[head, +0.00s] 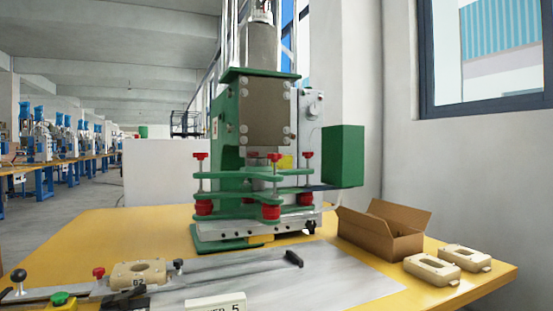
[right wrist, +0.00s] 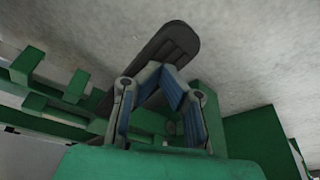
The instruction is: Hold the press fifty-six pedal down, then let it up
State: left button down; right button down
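The press (head: 258,140) is a green and grey machine with red knobs, standing on the yellow table. Its pedal is not in the head view. In the right wrist view a long dark bar with a rounded end (right wrist: 172,42), which looks like the pedal, lies over a grey floor, beyond my right gripper (right wrist: 162,70). The gripper's fingers, with blue pads, lean together with their tips meeting, and nothing shows between them. The tips overlap the bar in the picture; I cannot tell whether they touch it or whether it is pressed down. My left gripper is in neither view.
Green framework (right wrist: 60,95) lies left of the gripper and a green block (right wrist: 258,135) right of it. On the table are an open cardboard box (head: 385,235), two beige parts (head: 432,268) and a fixture plate (head: 330,283) holding a beige part (head: 138,272).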

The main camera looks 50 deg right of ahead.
jog(key=shift+s+a+f, duration=0.1)
jog(key=shift+f, duration=2)
jog(key=shift+r, duration=0.15)
jog(key=shift+r, duration=0.25)
jog(key=shift+r+p, duration=2.85)
jog(key=shift+r, duration=0.35)
jog(key=shift+f, duration=0.1)
